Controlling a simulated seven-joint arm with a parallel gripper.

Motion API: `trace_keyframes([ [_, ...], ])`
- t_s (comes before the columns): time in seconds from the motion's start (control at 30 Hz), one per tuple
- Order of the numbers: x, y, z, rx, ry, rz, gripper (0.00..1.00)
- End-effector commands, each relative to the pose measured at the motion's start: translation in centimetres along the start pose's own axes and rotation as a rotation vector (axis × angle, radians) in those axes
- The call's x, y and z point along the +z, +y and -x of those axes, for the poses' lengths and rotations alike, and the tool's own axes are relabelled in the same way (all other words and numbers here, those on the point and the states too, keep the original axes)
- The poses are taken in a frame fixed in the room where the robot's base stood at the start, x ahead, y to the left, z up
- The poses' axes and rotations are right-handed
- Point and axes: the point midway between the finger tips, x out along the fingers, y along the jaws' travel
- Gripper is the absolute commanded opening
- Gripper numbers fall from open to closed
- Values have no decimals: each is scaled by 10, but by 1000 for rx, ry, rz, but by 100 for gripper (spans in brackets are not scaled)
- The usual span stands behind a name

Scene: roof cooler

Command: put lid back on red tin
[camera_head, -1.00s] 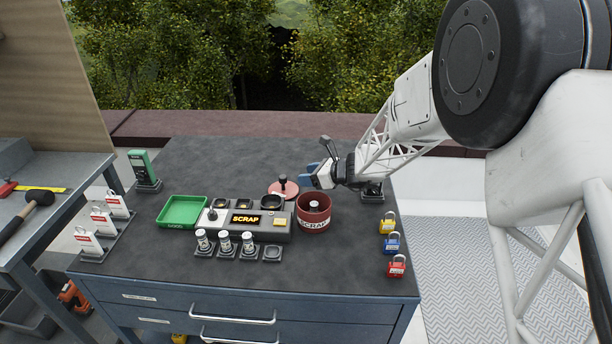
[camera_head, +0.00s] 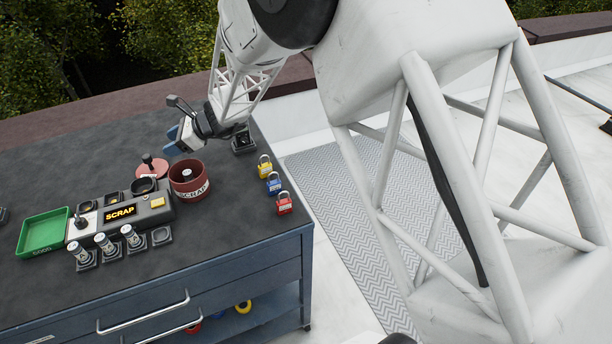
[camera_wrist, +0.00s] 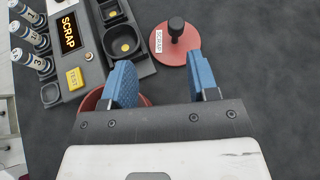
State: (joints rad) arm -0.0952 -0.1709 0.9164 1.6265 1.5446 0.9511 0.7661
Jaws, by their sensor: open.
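The red tin (camera_head: 189,183), marked SCRAP, stands open on the bench with a small pale round thing inside. Its lid (camera_head: 152,171), a red disc with a black knob, lies flat on the bench behind and left of the tin. In the wrist view the lid (camera_wrist: 183,60), with a SCRAP label, lies just beyond my fingertips. Only part of the tin's rim (camera_wrist: 92,99) shows there, partly hidden behind the left finger. My gripper (camera_head: 176,140) is open and empty, with blue fingers, above the bench behind the tin. The fingers also show apart in the wrist view (camera_wrist: 162,76).
A tester with a SCRAP display (camera_head: 119,213) stands left of the tin. A green tray (camera_head: 43,233) and several upright cells (camera_head: 105,246) are near it. Yellow, blue and red padlocks (camera_head: 274,184) line the right edge. The bench behind the lid is clear.

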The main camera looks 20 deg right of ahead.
Motion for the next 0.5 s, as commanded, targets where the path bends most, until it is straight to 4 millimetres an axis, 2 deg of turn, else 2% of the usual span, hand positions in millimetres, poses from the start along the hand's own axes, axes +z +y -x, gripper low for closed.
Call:
trace_keyframes([
  [0.03, 11, 7, 13, 13, 17, 52, 54],
  [0.2, 41, 48, 66, 98, 116, 306, 54],
  [0.33, 58, 88, 113, 178, 206, 527, 54],
  [0.5, 69, 142, 176, 295, 329, 811, 54],
])
